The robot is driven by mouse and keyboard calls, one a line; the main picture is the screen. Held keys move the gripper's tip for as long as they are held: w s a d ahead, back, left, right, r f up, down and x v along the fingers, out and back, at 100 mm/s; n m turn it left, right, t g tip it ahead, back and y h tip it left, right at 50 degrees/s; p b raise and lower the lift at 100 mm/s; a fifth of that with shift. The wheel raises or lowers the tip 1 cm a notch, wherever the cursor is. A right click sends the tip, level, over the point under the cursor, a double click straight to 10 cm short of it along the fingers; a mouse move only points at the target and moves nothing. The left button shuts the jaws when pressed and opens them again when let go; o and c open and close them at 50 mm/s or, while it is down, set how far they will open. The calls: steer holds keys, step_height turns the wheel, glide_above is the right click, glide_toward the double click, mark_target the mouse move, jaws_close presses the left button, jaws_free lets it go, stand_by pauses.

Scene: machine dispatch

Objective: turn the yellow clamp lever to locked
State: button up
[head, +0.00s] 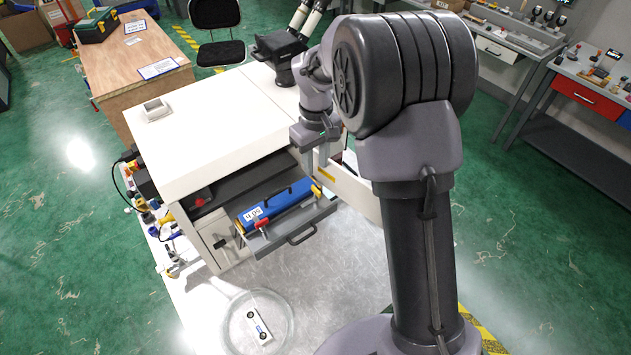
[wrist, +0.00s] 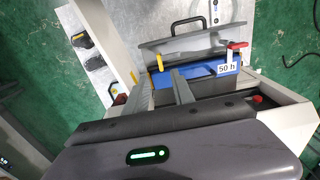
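The yellow clamp lever (head: 317,190) is at the right end of a blue module (head: 278,205) in the pulled-out drawer. In the wrist view the lever (wrist: 160,62) is small and stands upright, beside the blue module (wrist: 200,75). My gripper (head: 321,165) is above and close to the lever. In the wrist view my gripper (wrist: 161,78) has its two fingers apart, with the lever just beyond the gap between the tips. I cannot tell whether they touch it. A red lever (head: 262,224) is at the module's other end, by the "50 h" label.
The drawer front with its handle (head: 301,234) sticks out from the white machine (head: 225,120). An open white door panel (head: 358,190) stands close to the right of my gripper. A round glass dish (head: 240,325) lies on the bench in front.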

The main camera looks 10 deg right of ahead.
mark_target(316, 189)
step_height(316, 189, down, 9)
steer(key=shift+f+p, duration=0.2)
steer(key=shift+p, duration=0.25)
jaws_close()
